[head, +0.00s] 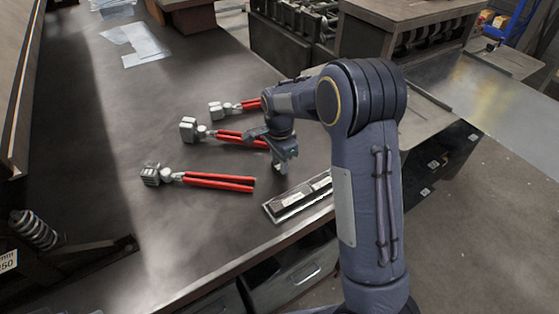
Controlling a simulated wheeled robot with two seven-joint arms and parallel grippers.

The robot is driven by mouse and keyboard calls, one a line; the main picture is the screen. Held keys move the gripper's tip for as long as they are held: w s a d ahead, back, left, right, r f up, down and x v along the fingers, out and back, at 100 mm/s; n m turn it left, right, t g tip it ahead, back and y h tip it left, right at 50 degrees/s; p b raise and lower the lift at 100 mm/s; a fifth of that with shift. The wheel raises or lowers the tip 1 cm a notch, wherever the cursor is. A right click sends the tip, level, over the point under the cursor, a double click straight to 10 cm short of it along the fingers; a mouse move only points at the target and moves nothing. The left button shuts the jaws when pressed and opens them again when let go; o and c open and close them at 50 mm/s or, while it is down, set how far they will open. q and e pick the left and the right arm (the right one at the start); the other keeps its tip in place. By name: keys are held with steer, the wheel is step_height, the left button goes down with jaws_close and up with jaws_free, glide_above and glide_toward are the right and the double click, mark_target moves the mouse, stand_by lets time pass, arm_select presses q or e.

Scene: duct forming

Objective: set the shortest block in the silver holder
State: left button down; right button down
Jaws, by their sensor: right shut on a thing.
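My right gripper (284,154) reaches over the table from the right, near its front edge. It is shut on a small grey block (281,170), mostly hidden by the fingers. I cannot compare the block's height with others. The silver holder (285,215), a long tray with a silver rim and a dark inside with pale patches, lies at the table's front edge, just below and right of the gripper in the picture. The block is apart from it. The holder's far right end is hidden behind my right arm. My left gripper is not in view.
Red-handled tools lie left of the gripper: one in front (215,182), one in the middle (190,130), one behind (220,110). Papers (140,45) lie at the back. A metal spring (35,230) stands at the left. The table's left middle is clear.

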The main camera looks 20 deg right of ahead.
step_height(320, 180, up, 9)
steer(key=p, duration=0.7)
